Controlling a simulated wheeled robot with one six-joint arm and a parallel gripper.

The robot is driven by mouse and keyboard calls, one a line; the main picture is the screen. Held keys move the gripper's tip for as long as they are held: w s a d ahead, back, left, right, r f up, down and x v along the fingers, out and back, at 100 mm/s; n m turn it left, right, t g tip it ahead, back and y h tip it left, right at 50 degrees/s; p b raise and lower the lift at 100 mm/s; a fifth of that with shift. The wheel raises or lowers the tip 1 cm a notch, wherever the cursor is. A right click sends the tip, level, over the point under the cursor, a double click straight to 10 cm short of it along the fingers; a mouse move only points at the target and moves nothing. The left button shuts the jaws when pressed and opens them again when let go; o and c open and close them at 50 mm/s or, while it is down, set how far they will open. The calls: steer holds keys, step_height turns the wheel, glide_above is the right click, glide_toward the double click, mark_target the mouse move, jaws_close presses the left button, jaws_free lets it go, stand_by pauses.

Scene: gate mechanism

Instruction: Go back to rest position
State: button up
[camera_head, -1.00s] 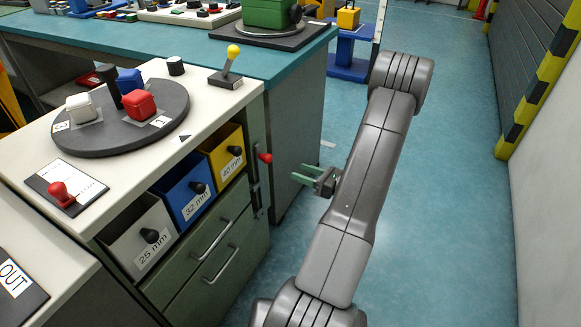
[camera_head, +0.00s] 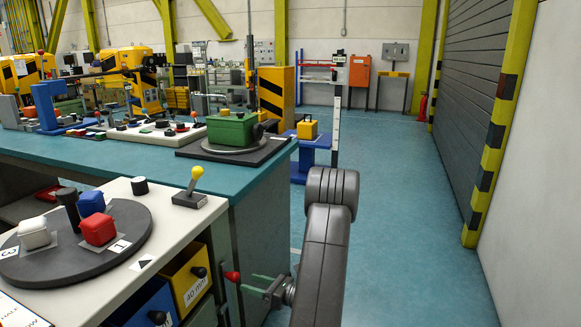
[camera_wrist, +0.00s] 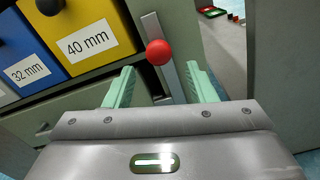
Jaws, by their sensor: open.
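My gripper (camera_head: 268,291) is at the lower middle of the head view, beside the right end of the white-topped cabinet. Its two green fingers are apart, with nothing held between them. In the wrist view my gripper (camera_wrist: 162,88) points at a red ball knob (camera_wrist: 159,52) on a grey metal strip fixed to the cabinet. The knob shows between and beyond the fingertips; I cannot tell the exact gap. The knob (camera_head: 232,276) also shows in the head view, just left of the fingers.
A yellow 40 mm drawer (camera_head: 188,282) and a blue drawer (camera_head: 150,310) are left of my gripper. A dark turntable (camera_head: 125,240) with coloured blocks and a yellow-knobbed lever (camera_head: 196,173) stand on the cabinet. A teal bench (camera_head: 235,185) lies behind. Open floor (camera_head: 410,220) is to the right.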

mark_target(239, 277)
steer(key=x, duration=0.6)
steer(key=shift+a, duration=0.1)
steer(key=shift+w+a+r, duration=0.1)
steer(key=shift+a, duration=0.2)
steer(key=shift+d+r, duration=0.1)
steer(key=shift+r, duration=0.35)
